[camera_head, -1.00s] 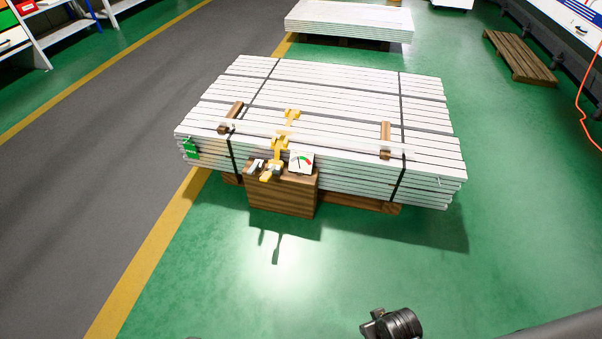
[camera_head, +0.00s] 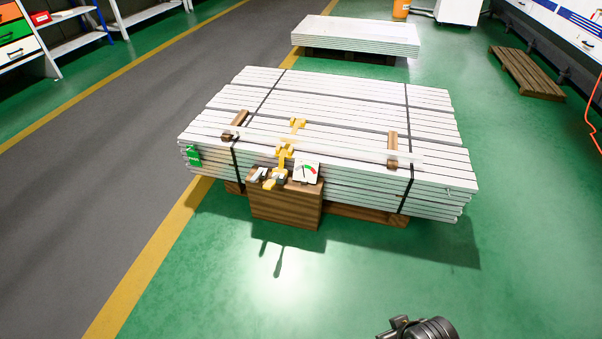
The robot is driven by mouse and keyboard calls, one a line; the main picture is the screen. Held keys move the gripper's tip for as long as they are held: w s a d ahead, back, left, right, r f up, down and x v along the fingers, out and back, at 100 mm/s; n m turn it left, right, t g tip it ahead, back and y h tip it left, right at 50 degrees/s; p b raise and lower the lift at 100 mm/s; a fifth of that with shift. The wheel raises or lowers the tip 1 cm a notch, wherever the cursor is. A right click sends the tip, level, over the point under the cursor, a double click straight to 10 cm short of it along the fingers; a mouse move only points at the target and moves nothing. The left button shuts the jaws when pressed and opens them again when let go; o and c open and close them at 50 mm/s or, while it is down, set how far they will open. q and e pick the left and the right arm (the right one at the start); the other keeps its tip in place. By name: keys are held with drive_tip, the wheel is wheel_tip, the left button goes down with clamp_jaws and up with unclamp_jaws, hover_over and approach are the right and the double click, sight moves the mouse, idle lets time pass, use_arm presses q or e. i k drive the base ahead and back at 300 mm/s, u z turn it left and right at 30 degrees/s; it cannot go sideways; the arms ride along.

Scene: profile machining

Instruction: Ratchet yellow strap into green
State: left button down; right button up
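A yellow strap (camera_head: 297,125) lies over the front part of a stack of white profiles (camera_head: 350,115) and runs down to a ratchet (camera_head: 269,178) with yellow and grey parts. The ratchet sits on top of a wooden block (camera_head: 285,205) at the stack's front. A white gauge (camera_head: 307,171) with a green and red scale stands beside it; its needle position is too small to read surely. A dark round part of my arm (camera_head: 420,329) shows at the bottom edge. Neither gripper's fingers are in view, and nothing touches the strap or ratchet.
Two dark bands (camera_head: 408,150) bind the stack, which rests on a wooden pallet (camera_head: 370,216). Green floor in front is free. Another stack (camera_head: 355,38) and an empty pallet (camera_head: 527,73) are behind.

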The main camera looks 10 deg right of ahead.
sight(268, 186)
drive_tip(key=z, duration=0.65)
drive_tip(key=i, duration=1.2)
drive_tip(key=u, duration=0.65)
